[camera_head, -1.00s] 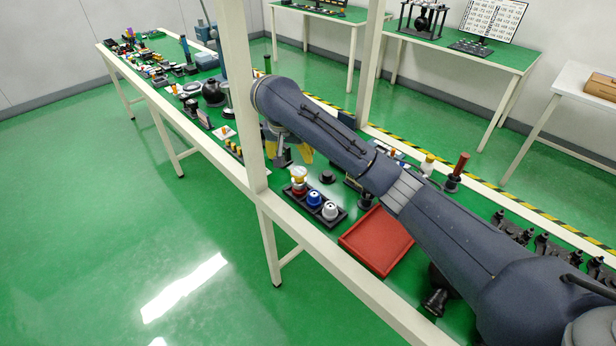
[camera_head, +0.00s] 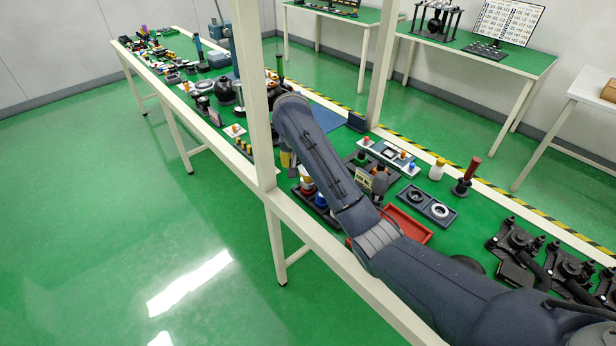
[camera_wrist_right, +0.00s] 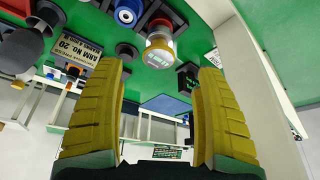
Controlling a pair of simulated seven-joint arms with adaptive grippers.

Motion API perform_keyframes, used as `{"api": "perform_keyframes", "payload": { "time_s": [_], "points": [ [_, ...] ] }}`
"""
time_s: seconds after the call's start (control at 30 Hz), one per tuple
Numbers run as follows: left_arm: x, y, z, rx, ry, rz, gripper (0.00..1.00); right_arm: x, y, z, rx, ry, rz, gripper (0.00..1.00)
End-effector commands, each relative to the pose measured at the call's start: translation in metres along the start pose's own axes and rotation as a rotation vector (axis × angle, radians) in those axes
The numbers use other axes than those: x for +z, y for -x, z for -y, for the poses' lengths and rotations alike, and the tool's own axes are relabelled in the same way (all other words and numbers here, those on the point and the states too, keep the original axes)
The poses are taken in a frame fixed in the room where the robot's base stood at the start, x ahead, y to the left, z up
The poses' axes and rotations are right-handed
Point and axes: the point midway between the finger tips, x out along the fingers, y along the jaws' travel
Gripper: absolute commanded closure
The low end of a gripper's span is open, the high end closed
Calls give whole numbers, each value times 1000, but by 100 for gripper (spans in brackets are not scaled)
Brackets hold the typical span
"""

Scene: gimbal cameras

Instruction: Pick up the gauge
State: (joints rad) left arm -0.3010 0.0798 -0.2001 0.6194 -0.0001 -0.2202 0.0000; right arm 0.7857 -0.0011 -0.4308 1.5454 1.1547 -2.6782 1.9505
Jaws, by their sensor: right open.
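I cannot tell for certain which item is the gauge. A round piece with a white body, a yellow rim and a green-marked face (camera_wrist_right: 159,52) shows in the right wrist view, framed between the yellow fingers and apart from both. My left gripper is out of view.
A blue cap (camera_wrist_right: 127,12) is close to the yellow-rimmed piece. A red tray (camera_head: 412,228) lies partly under my arm. A pale upright post (camera_head: 254,100) stands beside the gripper. A dark tray with two rings (camera_head: 427,205) and black fixtures (camera_head: 517,242) are to the right.

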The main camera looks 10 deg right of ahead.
Motion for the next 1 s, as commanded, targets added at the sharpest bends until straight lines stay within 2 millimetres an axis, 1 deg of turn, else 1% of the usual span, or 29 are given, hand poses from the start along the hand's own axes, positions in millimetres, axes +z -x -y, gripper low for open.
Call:
{"api": "perform_keyframes", "payload": {
  "time_s": [0.4,0.53,0.83,1.0],
  "points": [
    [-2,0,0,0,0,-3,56,-2,-40,-2,5,1,-2,28],
    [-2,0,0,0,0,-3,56,-2,-49,-1,3,1,-2,28],
    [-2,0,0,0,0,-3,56,-2,-59,-1,3,0,-3,28],
    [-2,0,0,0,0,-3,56,-2,-77,-2,5,0,-3,28]
  ]
}}
